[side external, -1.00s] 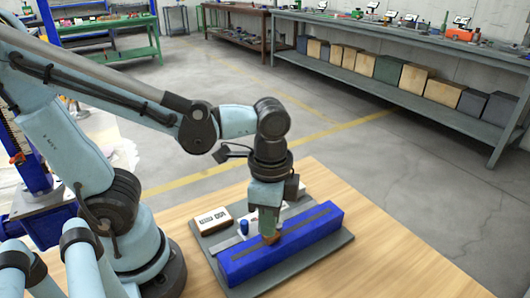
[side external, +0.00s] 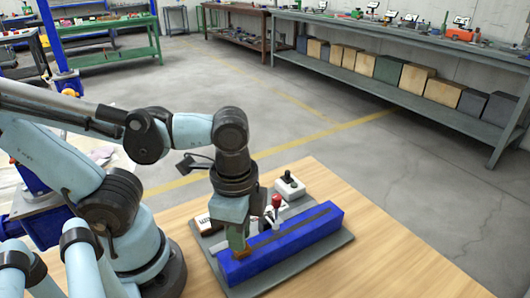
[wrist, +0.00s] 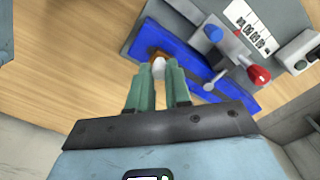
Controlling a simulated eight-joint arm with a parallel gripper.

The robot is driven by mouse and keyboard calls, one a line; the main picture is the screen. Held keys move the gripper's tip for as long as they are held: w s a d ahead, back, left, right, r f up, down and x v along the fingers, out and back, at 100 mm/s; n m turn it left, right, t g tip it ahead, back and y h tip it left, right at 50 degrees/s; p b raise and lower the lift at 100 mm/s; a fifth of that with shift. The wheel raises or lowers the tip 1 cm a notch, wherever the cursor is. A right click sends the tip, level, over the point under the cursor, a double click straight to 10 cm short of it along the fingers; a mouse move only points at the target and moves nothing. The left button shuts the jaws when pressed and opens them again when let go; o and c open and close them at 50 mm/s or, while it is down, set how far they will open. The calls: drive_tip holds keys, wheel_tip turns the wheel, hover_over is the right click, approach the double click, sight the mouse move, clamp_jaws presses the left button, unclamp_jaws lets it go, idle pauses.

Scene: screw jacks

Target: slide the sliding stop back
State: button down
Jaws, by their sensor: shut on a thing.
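The sliding stop is a small orange-brown block (wrist: 155,54) with a pale knob on it. It sits on the long blue rail (side external: 300,236), close to the rail's left end in the side view. My gripper (side external: 240,249) is over that end of the rail, with its fingertips down at the stop. In the wrist view my gripper's green fingers (wrist: 160,74) are closed around the pale knob. The fingers hide most of the stop in the side view.
The rail stands on a grey base plate (side external: 339,244) on a wooden table (side external: 390,262). The table right of the plate is clear.

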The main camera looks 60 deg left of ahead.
sight(227, 261)
drive_tip(key=shift+s, duration=1.4)
drive_tip(key=c, duration=1.1)
unclamp_jaws()
drive_tip(key=shift+o, duration=0.2)
drive_tip(key=shift+r, duration=0.1)
wheel_tip(227, 261, up, 12)
